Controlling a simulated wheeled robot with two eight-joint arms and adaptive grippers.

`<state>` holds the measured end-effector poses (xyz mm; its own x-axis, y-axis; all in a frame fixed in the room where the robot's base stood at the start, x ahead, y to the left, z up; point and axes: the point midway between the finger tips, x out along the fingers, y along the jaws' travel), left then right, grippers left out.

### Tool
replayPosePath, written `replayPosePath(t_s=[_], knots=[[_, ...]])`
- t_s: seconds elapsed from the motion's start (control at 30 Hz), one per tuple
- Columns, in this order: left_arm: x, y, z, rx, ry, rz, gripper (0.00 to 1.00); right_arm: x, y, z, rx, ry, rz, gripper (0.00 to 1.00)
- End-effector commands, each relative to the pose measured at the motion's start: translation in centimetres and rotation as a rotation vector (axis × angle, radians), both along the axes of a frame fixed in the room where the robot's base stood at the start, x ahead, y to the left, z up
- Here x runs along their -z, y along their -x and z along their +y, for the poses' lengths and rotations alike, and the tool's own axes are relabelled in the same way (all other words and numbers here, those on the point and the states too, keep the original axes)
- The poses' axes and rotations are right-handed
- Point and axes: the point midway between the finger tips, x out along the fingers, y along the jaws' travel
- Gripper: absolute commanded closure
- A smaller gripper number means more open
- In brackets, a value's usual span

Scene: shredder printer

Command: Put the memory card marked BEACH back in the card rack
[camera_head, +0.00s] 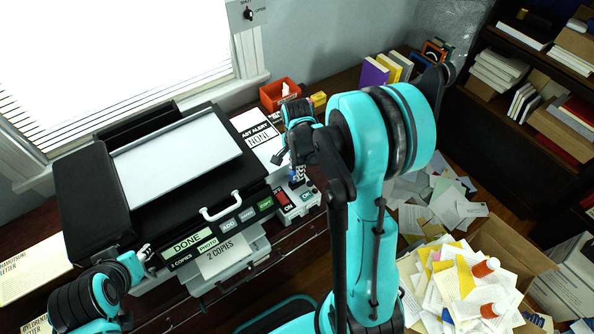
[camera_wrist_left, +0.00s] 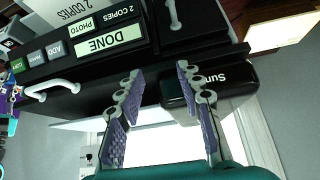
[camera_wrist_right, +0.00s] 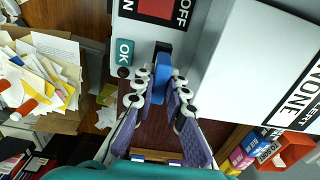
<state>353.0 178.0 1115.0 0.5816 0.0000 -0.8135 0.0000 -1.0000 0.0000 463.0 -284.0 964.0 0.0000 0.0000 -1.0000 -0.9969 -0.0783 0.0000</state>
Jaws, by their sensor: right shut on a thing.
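My right gripper (camera_wrist_right: 159,92) is shut on a small blue card (camera_wrist_right: 161,72), held between its fingertips. The card's far end is at a dark slot (camera_wrist_right: 163,47) in the white unit; I cannot tell whether it is inside or just in front. No BEACH marking is readable. In the head view the right gripper (camera_head: 288,160) is at the printer's right side, above the red ON switch. My left gripper (camera_wrist_left: 161,108) is open and empty, its fingers well apart by the printer's front left. No card rack can be made out for certain.
The black printer (camera_head: 225,190) with its DONE display and white handle fills the table's left. A teal OK button (camera_wrist_right: 124,52) sits beside the slot. A red bin (camera_head: 279,94) stands at the back. A paper-filled box (camera_head: 525,258) is on the floor at right.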

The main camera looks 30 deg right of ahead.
Motion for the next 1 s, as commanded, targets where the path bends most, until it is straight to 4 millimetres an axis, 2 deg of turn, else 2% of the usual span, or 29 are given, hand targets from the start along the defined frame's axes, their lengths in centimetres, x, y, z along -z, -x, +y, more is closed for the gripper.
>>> replayPosePath(t_s=[0.27,0.7,1.0], knots=[[-0.3,0.0,0.0,0.0,0.0,0.0,0.64,-0.5,0.0,0.0,0.0,0.0,0.0,1.0],[-2.7,0.0,0.0,0.0,0.0,0.0,0.64,-3.9,0.0,0.0,0.0,0.0,0.0,1.0],[-2.6,0.0,0.0,0.0,0.0,0.0,0.64,-3.9,0.0,0.0,0.0,0.0,0.0,1.0]])
